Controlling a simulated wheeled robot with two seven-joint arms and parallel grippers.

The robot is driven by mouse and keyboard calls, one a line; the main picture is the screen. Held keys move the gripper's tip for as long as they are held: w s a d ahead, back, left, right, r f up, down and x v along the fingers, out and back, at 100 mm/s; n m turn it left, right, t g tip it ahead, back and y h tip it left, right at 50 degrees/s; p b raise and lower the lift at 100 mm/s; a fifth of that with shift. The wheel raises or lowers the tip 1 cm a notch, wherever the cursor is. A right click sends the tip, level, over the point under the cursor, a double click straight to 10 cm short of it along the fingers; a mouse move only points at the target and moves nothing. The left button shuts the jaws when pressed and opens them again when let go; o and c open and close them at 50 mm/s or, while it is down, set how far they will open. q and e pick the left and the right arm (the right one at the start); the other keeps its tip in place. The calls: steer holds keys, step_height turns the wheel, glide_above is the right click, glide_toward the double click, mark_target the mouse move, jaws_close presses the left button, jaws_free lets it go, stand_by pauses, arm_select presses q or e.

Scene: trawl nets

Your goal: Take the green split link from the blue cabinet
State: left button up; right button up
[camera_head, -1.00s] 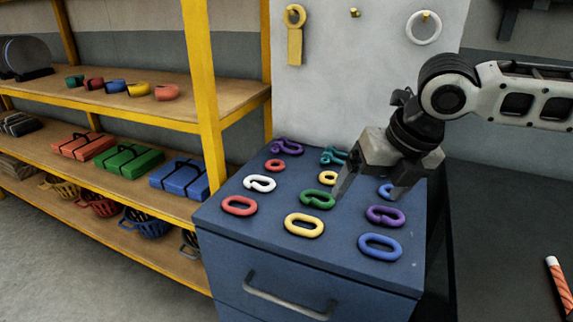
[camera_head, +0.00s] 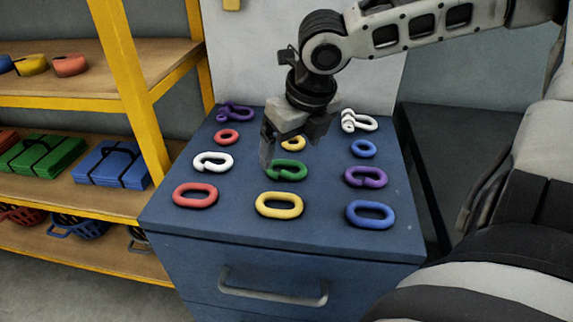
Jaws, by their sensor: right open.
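The green split link (camera_head: 288,171) lies on the top of the blue cabinet (camera_head: 237,230), in the middle column between the yellow closed link (camera_head: 279,205) and a small yellow ring (camera_head: 294,146). My right gripper (camera_head: 291,153) is open and empty, just above and behind the green link. One finger comes down close to the link's left end. The other finger is at the right and farther back. I cannot tell whether the near finger touches the link. The gripper covers part of the cabinet's back row. My left gripper is out of view.
White (camera_head: 212,162) and purple (camera_head: 366,177) split links flank the green one. Red (camera_head: 195,195) and blue (camera_head: 369,214) closed links lie in front. A purple shackle (camera_head: 235,112) and a white shackle (camera_head: 358,121) lie behind. A yellow-framed shelf (camera_head: 130,80) stands left.

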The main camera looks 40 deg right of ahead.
mark_target(289, 161)
steer(key=b+x, duration=0.1)
steer(key=x, duration=0.4)
steer(key=shift+d+b, duration=0.2)
steer(key=shift+b, duration=0.1)
steer(key=c, duration=1.3)
